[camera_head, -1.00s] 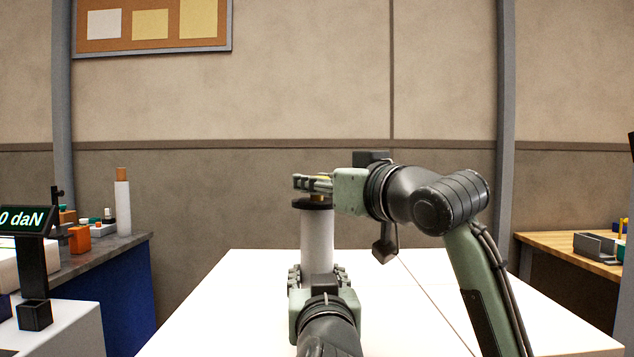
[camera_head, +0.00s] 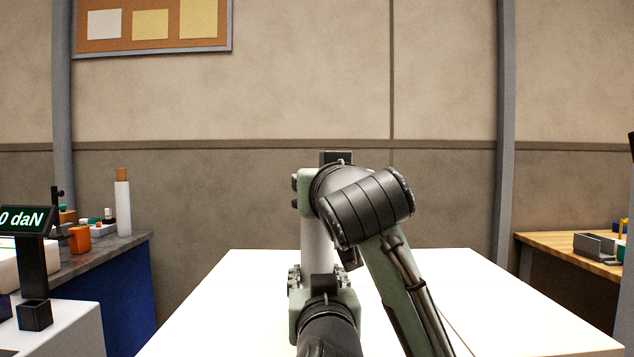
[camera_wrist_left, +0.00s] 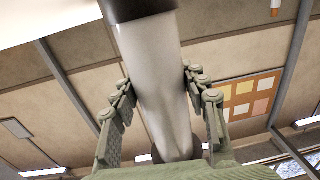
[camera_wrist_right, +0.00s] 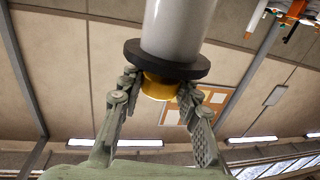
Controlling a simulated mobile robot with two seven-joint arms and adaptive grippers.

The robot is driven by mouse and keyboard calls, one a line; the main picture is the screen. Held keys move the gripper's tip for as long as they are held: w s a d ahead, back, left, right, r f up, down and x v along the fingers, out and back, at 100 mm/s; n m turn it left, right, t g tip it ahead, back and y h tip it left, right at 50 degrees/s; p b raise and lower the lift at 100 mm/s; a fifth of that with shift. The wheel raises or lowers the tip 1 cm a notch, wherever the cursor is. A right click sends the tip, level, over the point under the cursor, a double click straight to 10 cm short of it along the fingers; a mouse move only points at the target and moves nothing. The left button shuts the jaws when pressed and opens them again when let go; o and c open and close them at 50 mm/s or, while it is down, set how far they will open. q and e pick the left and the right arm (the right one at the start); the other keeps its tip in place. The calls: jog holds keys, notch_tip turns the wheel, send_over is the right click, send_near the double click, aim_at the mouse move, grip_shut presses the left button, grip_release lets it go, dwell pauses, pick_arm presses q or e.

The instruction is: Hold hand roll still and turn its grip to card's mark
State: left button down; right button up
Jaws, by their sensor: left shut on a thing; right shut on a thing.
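The hand roll, a pale cylinder, stands upright in the head view (camera_head: 316,240). It also shows in the left wrist view (camera_wrist_left: 155,75) and the right wrist view (camera_wrist_right: 178,28). My left gripper (camera_head: 318,274) is shut around its lower body; its fingers flank the roll in the left wrist view (camera_wrist_left: 160,82). A black disc (camera_wrist_right: 167,60) sits at the roll's end, with the yellow grip (camera_wrist_right: 159,87) beyond it. My right gripper (camera_wrist_right: 158,92) is shut on that grip. In the head view my right wrist hides the grip and most of the fingers. I cannot make out the card's mark.
The white table (camera_head: 240,310) is clear around the roll. At the left are a force display (camera_head: 24,220) and a grey-topped bench (camera_head: 110,250) with a white roll (camera_head: 122,207). A wooden bench (camera_head: 575,247) stands at the right. A corkboard (camera_head: 150,25) hangs behind.

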jog(key=shift+f, duration=0.1)
jog(key=o, duration=1.2)
jog(key=s, duration=0.4)
jog(key=s+d, duration=0.1)
jog(key=s, duration=0.3)
jog(key=s+d, duration=0.1)
jog(key=s, duration=0.2)
jog(key=shift+s, duration=0.4)
pick_arm(q)
jog(key=c, duration=0.7)
grip_release()
jog(key=shift+c, duration=0.2)
